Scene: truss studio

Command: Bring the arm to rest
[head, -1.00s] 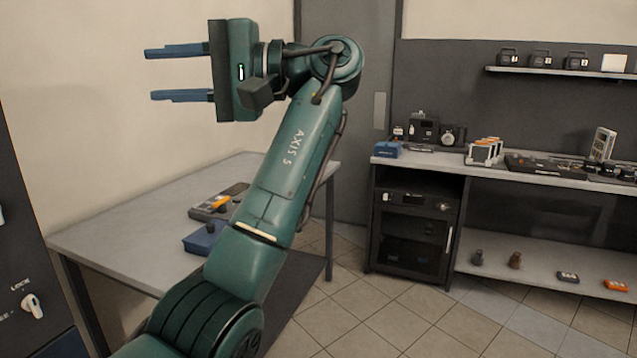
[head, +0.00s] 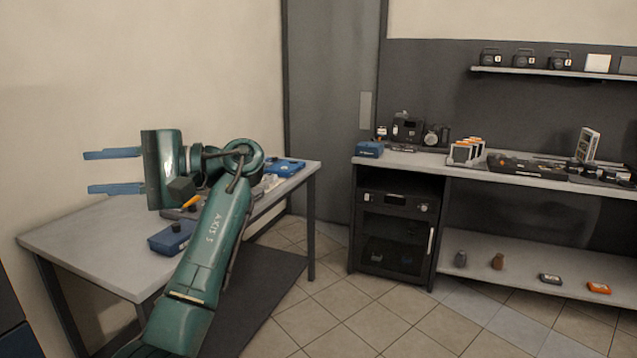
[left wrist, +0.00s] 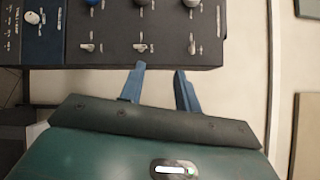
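My left arm rises from the bottom of the head view and bends at the elbow-like joint over the grey table. Its left gripper (head: 112,172) points left in front of the pale wall. The two blue fingers are apart with nothing between them, so it is open and empty. In the left wrist view the same open gripper (left wrist: 158,88) shows its blue fingers below a dark panel with switches. My right gripper is in neither view.
The grey table (head: 85,245) holds a blue box (head: 172,238) and a blue case (head: 285,167). A dark switch panel (left wrist: 140,40) shows in the left wrist view. A bench (head: 535,180) with a black cabinet (head: 395,240) stands right. Tiled floor (head: 330,320) lies open in front.

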